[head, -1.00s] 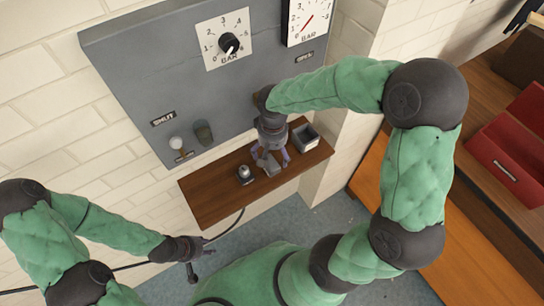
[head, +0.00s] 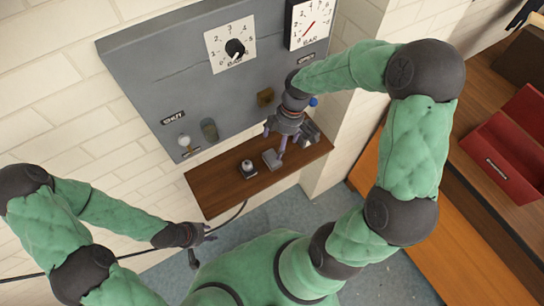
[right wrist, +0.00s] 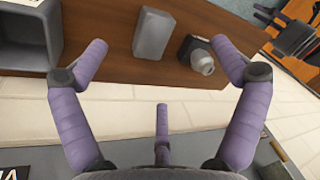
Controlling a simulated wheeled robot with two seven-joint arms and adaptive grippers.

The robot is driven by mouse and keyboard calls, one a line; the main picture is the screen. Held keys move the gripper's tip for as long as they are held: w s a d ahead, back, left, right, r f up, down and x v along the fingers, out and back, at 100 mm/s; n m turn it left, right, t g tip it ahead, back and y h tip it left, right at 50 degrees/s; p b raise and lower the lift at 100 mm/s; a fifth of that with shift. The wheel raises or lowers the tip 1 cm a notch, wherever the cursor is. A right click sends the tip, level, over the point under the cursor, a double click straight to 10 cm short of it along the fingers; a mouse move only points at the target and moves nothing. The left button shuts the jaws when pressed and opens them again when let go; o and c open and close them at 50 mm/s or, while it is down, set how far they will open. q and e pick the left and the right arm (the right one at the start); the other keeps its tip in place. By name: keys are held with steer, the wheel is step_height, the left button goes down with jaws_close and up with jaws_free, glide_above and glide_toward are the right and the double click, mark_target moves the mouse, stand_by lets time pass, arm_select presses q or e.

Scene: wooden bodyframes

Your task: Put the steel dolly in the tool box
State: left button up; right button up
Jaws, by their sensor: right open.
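A plain grey block (head: 271,158), which looks like the steel dolly, lies on the brown wooden shelf (head: 225,196). It also shows in the right wrist view (right wrist: 152,33), beyond my fingertips. My right gripper (head: 284,146) is above the shelf near the block, with its purple fingers spread and nothing between them; it also shows in the right wrist view (right wrist: 161,62). A red box (head: 510,160), which looks like the tool box, stands on the wooden bench at the right. My left gripper (head: 208,234) is low at the left, away from the shelf; its fingers are too small to judge.
A small dark round-topped object (head: 248,169) stands left of the block. An open grey bin (right wrist: 28,42) sits on the shelf, partly hidden behind my right gripper in the head view. A grey gauge panel (head: 150,75) rises behind the shelf.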

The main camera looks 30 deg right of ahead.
steer(key=d+r+n+p, duration=0.1)
steer(key=n+p, duration=0.1)
steer(key=n, duration=0.2)
steer(key=n+y, duration=0.1)
steer(key=n, duration=0.2)
glide_above(273, 156)
steer(key=d, duration=0.1)
steer(key=f, duration=0.5)
steer(key=shift+s+d, duration=0.2)
steer(key=shift+w+d+b+x, duration=0.1)
steer(key=shift+b+x, duration=0.1)
steer(key=shift+x, duration=0.65)
steer(key=shift+w+d+b+x, duration=0.1)
steer(key=shift+w+b+x, duration=0.05)
steer(key=shift+x, duration=0.7)
steer(key=shift+w+b+x, duration=0.1)
steer(key=shift+b+x, duration=0.1)
steer(key=shift+x, duration=0.65)
steer(key=shift+f, duration=0.15)
steer(key=c, duration=1.9)
steer(key=shift+c, duration=0.2)
